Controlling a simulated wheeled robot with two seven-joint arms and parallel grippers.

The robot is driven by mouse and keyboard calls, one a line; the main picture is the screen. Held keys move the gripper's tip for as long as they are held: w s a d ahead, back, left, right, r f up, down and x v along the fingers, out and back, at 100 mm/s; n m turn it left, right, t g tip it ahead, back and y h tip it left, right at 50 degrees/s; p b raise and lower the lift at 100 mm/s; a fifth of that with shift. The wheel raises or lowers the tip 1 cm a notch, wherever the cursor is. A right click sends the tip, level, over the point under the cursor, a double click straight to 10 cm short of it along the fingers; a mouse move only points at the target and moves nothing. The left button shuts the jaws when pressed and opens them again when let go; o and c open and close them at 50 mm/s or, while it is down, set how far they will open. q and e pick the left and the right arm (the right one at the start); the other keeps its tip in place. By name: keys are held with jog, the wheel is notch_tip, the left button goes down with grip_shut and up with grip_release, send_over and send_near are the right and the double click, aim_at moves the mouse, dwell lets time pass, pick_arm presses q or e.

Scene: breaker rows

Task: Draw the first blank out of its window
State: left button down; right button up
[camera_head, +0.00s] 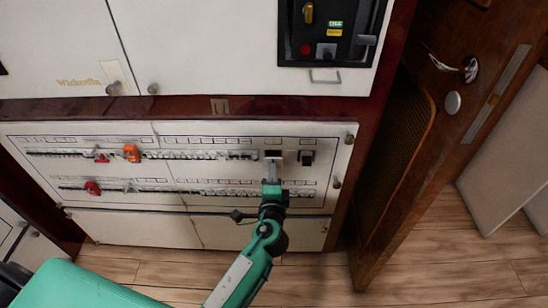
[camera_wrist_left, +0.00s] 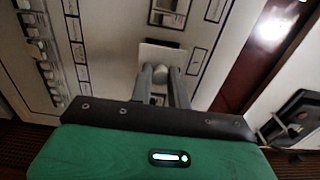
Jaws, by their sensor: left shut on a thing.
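My left gripper (camera_head: 272,181) is at the right part of the breaker panel, in front of a dark window (camera_head: 274,155) in the upper row. In the left wrist view its two grey fingers (camera_wrist_left: 160,84) are shut on a rounded grip of a pale plate, the blank (camera_wrist_left: 152,53). A dark gap shows along one edge of the blank. I cannot tell how far the blank stands out of its window. A second dark window (camera_head: 306,158) lies to the right, with a small fitting in it; it also shows in the left wrist view (camera_wrist_left: 170,13). My right gripper is not in view.
The white panel (camera_head: 180,177) carries two breaker rows, with orange (camera_head: 132,153) and red (camera_head: 92,188) pieces at left. A black control box (camera_head: 332,30) is above. A wooden door (camera_head: 430,120) stands at right. The plank floor (camera_head: 450,255) is clear at lower right.

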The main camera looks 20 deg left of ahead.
pick_arm(q)
jog(key=b+v, duration=0.1)
jog(key=v, duration=0.6)
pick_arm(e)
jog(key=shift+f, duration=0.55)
pick_arm(q)
jog(key=shift+w+a+r, duration=0.1)
